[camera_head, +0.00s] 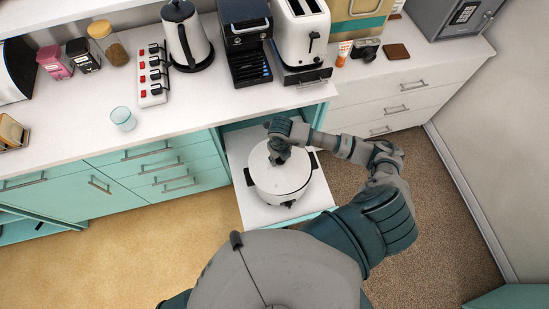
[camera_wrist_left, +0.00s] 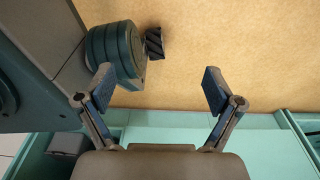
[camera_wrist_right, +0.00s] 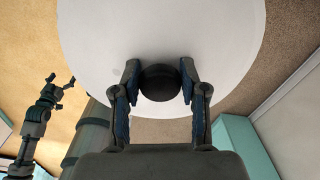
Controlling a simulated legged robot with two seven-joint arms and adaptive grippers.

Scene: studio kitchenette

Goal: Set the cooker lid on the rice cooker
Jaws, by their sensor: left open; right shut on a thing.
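The white rice cooker (camera_head: 284,196) stands on a pulled-out white shelf under the counter, its dark side handles showing. The white cooker lid (camera_head: 262,163) is over the cooker's top; I cannot tell whether it rests fully on the rim or hovers just above. My right gripper (camera_head: 278,156) is shut on the lid's dark round knob. In the right wrist view the knob (camera_wrist_right: 160,83) sits between the fingers, with the lid (camera_wrist_right: 160,35) spread beyond it.
The counter (camera_head: 205,100) above holds a kettle (camera_head: 186,38), a coffee machine (camera_head: 246,45), a toaster (camera_head: 301,30), a power strip (camera_head: 152,76) and a glass (camera_head: 123,118). Teal drawers (camera_head: 165,170) stand left of the shelf (camera_head: 254,212). Open floor lies on both sides.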

